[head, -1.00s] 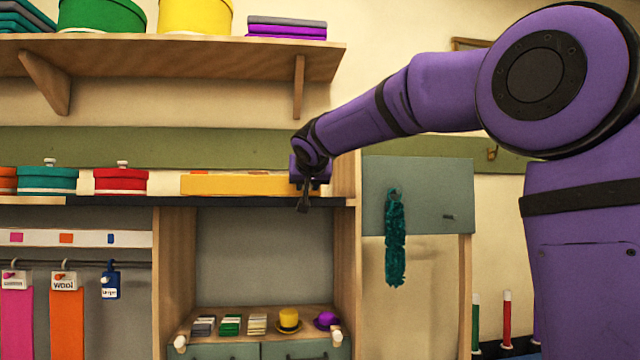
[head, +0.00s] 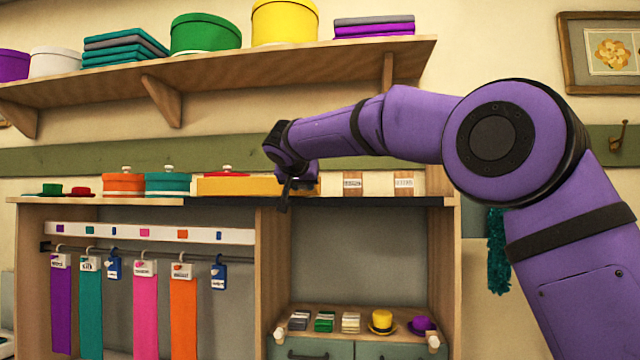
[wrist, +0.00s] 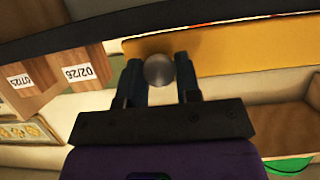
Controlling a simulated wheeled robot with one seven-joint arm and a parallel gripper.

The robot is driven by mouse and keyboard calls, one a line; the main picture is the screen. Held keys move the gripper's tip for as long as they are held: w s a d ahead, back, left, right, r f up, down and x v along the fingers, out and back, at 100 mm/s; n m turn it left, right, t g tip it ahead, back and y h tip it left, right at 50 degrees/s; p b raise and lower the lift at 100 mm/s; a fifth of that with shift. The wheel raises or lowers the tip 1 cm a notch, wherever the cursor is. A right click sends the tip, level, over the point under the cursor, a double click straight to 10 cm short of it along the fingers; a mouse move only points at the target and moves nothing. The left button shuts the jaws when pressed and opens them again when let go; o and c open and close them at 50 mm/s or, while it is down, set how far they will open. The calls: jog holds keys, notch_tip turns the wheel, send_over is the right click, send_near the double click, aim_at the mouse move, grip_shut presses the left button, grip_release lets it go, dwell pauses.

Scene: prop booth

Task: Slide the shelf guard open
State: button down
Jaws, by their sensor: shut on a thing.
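The shelf guard (head: 240,187) is a long yellow panel standing along the front of the shelf top, in front of a red round box (head: 232,173). In the wrist view the guard (wrist: 245,48) runs across the top right, and a round grey knob (wrist: 158,70) sits at its end. My gripper (head: 286,200) is at the guard's right end. In the wrist view its two dark fingers (wrist: 159,85) are shut on the knob, one on each side.
Two labelled wooden boxes (head: 353,184) (head: 404,184) stand uncovered right of the guard. An upper shelf (head: 230,72) with hat boxes hangs above my arm. Hats and folded cloths lie on a lower shelf (head: 350,337).

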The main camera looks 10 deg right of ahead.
jog(key=shift+w+a+f, duration=0.1)
jog(key=shift+a, duration=0.15)
jog(key=c, duration=0.8)
grip_release()
jog(key=v, duration=1.1)
